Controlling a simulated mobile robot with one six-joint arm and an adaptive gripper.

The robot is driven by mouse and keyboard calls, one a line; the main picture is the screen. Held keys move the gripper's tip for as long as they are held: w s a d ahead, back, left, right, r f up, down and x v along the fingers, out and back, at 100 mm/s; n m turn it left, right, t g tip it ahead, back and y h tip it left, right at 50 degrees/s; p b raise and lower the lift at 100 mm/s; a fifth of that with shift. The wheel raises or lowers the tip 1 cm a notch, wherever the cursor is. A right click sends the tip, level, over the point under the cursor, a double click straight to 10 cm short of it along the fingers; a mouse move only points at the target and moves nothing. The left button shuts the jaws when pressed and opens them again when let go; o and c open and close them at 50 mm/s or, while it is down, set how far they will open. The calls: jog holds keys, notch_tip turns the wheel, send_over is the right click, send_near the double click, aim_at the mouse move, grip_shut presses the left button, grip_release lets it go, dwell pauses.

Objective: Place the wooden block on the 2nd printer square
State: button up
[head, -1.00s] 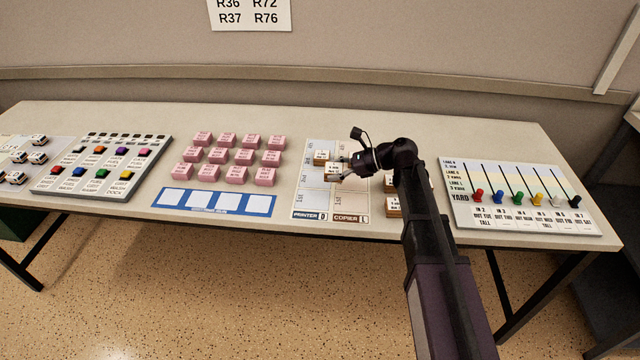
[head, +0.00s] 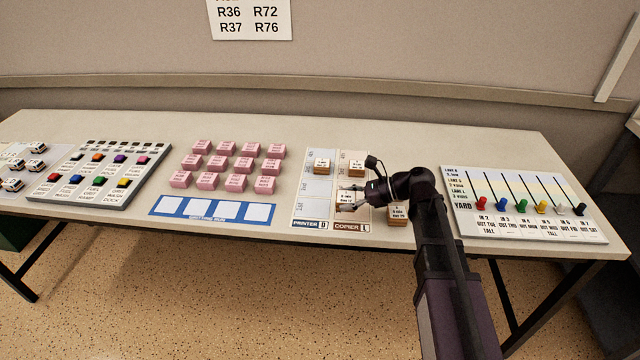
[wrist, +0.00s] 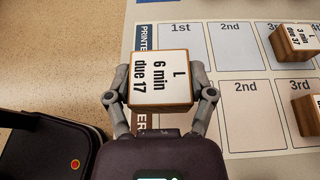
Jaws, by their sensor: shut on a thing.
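My gripper (head: 355,205) is shut on a wooden block (wrist: 159,78) with a white top reading "L 6 min due 17". In the head view this block (head: 349,197) is over the 1st-row end of the copier column. The 2nd printer square (head: 317,188) is bare, up and left of the block; the wrist view shows it too (wrist: 232,46). Whether the held block touches the board is unclear. Another wooden block (head: 321,166) sits in the printer column just beyond the 2nd square, and one (head: 356,168) sits in the copier column.
Pink blocks (head: 236,183) and a blue-framed strip (head: 158,205) lie to the left. A yard panel with coloured pegs (head: 520,205) is at the right. The table's front edge is close.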

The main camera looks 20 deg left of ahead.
jog(key=b, duration=0.1)
send_over(320, 188)
jog(key=shift+s+d+f, duration=0.45)
jog(key=shift+f, duration=0.2)
jog(key=shift+w+a, duration=0.3)
jog(key=shift+w+a+f+b, duration=0.15)
jog(key=shift+a+f+b, duration=0.05)
jog(key=shift+f+b, duration=1.6)
jog(key=shift+b, duration=0.1)
jog(key=shift+f, duration=0.2)
jog(key=o, duration=1.1)
jog(key=shift+r, duration=0.2)
